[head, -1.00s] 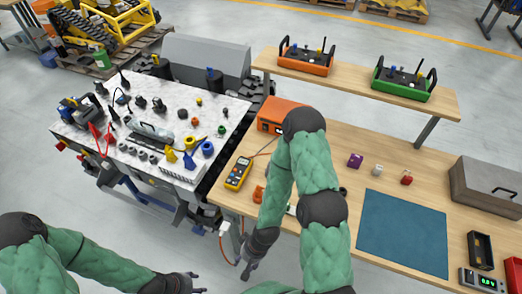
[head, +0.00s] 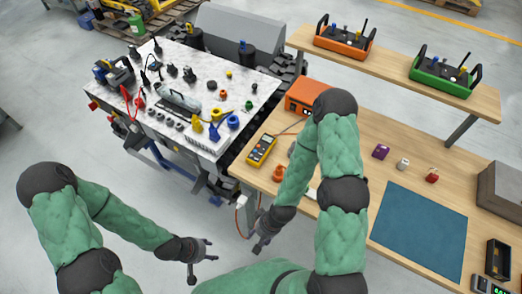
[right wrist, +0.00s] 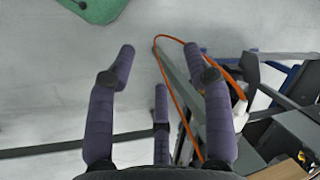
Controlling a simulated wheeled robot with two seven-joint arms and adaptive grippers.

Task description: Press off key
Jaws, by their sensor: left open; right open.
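No key marked as off can be made out at this size. The tracked carrier's white marbled top (head: 205,95) bears several black, red, yellow and blue knobs and fittings. An orange control box (head: 343,42) and a green control box (head: 443,74) with small knobs stand on the raised shelf. My left gripper (head: 199,262) is open and empty over the floor, in front of the carrier. My right gripper (head: 256,240) is open and empty, low beside the workbench's left edge. It also shows in the right wrist view (right wrist: 160,62), its fingers spread above the floor.
The wooden workbench (head: 395,137) holds a yellow multimeter (head: 262,149), an orange unit (head: 302,95), a blue mat (head: 418,232), small purple, white and red blocks, and a grey case (head: 503,190). An orange cable (right wrist: 166,80) hangs near my right gripper. Open floor lies left.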

